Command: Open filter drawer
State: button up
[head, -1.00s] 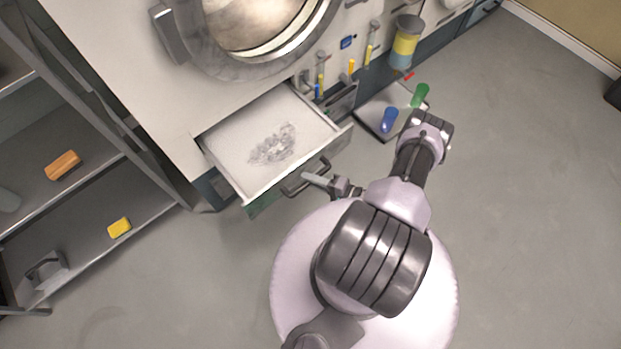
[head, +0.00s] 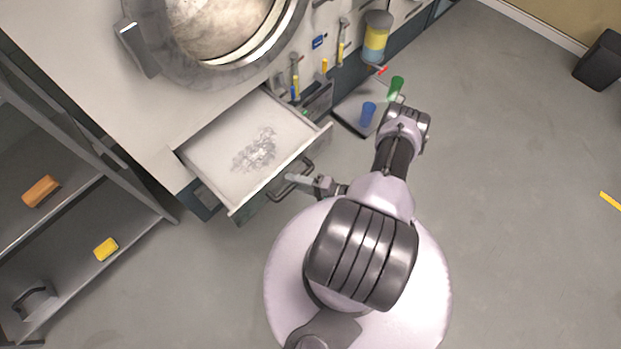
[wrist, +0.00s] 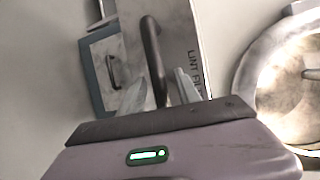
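The filter drawer (head: 205,191) is pulled out of the white machine, with grey lint (head: 255,150) on its pale floor. Its dark bar handle (head: 307,165) is on the front panel. My gripper (head: 292,178) is at this handle in the head view. In the wrist view the handle bar (wrist: 152,50) runs down between the two fingers of my gripper (wrist: 162,88). The fingers stand apart with gaps beside the bar, so the gripper looks open. The drawer front shows partly cut-off lettering, "LINT FI". The lower end of the bar is hidden behind the gripper body.
A grey shelf rack (head: 75,225) stands at the left, with an orange block (head: 41,191) and a yellow block (head: 106,249). A tray with a blue cup (head: 367,114) and a green cup (head: 396,88) is right of the drawer. The floor at right is mostly clear.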

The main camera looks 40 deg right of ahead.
jog(key=p+v, duration=0.3)
jog(key=v, duration=1.4)
jog(key=shift+s, duration=0.15)
jog(key=shift+d, duration=0.1)
